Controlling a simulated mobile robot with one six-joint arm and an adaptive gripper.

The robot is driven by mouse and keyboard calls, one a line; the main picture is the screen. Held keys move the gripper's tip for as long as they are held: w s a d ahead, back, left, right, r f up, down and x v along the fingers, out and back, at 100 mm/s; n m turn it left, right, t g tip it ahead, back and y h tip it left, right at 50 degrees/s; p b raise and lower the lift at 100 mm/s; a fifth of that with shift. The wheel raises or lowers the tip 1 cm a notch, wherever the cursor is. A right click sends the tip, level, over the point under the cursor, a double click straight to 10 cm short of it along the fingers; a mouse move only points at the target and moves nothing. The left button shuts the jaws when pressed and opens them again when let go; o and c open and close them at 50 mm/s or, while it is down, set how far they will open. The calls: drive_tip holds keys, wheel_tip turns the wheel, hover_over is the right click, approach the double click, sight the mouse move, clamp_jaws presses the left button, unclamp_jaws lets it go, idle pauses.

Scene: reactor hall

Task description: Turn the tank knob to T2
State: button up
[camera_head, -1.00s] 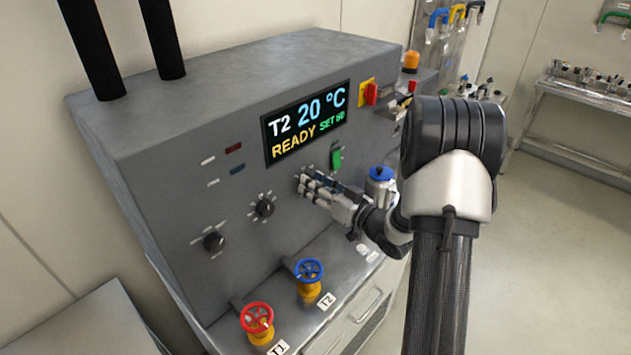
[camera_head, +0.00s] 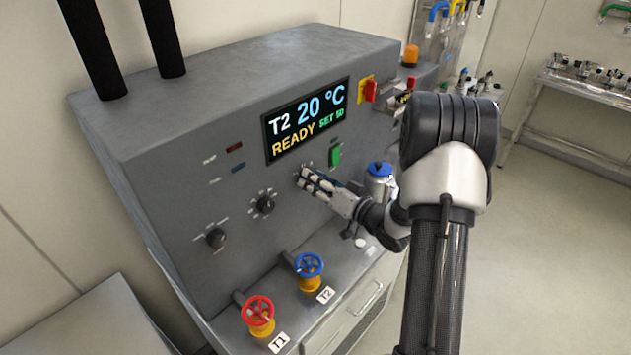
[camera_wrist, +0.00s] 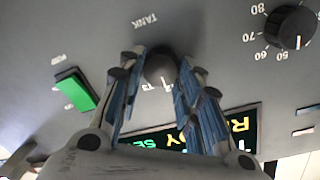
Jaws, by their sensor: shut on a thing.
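The grey control panel (camera_head: 190,210) has a row of dark knobs on its sloped face. The tank knob (camera_wrist: 160,68) shows in the wrist view under an upside-down TANK label (camera_wrist: 145,21). My gripper (camera_wrist: 161,60) is shut on this knob, with one finger on each side. In the head view my gripper (camera_head: 304,178) is against the panel and its fingers hide most of the knob. The display (camera_head: 306,120) reads T2, 20 °C, READY and SET 50.
A temperature dial (camera_wrist: 290,27) is beside my gripper, with another knob (camera_head: 215,238) farther left. A green switch (camera_head: 335,156) is close on the right. Red (camera_head: 258,311) and blue (camera_head: 309,265) valve wheels stand on the ledge below. A blue-lidded container (camera_head: 379,174) stands near my wrist.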

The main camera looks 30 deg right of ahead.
drive_tip(key=o, duration=1.1)
drive_tip(key=v, duration=1.2)
